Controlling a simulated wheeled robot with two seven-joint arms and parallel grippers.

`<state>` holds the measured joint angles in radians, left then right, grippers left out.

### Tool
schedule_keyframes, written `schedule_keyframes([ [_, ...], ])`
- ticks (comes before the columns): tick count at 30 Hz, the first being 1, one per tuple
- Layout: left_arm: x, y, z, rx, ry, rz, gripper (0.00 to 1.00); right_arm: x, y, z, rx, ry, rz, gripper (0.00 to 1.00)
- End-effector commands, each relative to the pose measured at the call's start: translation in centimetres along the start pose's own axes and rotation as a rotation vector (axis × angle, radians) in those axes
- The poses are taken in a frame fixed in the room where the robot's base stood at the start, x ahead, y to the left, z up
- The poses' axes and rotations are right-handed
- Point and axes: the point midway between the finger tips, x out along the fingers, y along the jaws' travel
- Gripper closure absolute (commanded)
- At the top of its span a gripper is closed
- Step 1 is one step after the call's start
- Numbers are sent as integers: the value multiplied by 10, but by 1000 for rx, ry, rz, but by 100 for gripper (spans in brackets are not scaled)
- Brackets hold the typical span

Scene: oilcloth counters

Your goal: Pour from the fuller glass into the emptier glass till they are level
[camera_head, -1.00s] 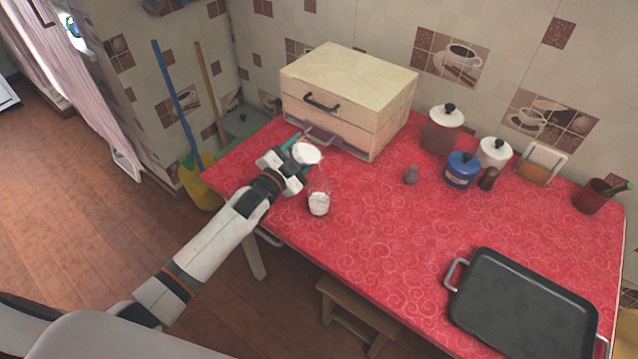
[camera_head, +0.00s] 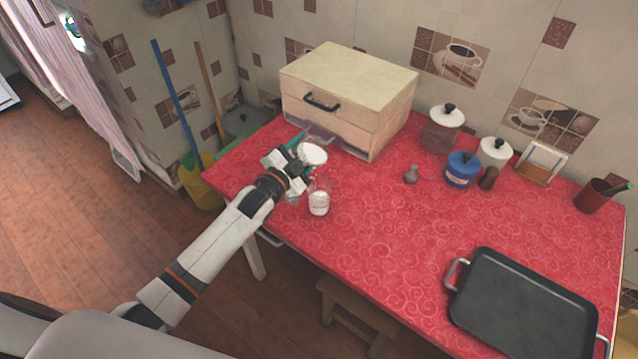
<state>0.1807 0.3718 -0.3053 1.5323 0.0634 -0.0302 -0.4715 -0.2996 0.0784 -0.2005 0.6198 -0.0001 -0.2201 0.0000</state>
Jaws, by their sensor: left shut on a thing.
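My left gripper (camera_head: 298,160) is shut on a glass (camera_head: 312,154) with white contents, near the front of the wooden box. The held glass looks tilted to the right, its white surface facing up towards the camera. A second glass (camera_head: 319,200) stands upright on the red counter, just below and right of the held one in the picture. It holds white contents in its lower part. The held glass is above or close to the standing glass's rim; whether anything flows between them I cannot tell. My right gripper is not in view.
The wooden drawer box (camera_head: 345,95) stands behind the glasses. A grey pan (camera_head: 520,310) lies at the right front. Jars, including a blue pot (camera_head: 461,169), stand at the back right. The red cloth (camera_head: 400,235) between is clear.

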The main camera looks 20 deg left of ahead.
Motion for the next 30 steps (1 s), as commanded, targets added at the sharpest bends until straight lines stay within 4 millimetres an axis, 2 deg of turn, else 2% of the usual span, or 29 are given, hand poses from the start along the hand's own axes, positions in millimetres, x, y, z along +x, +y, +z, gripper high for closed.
schedule_keyframes([
  [30,-3,-4,5,42,-3,3,78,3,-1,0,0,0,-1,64],
])
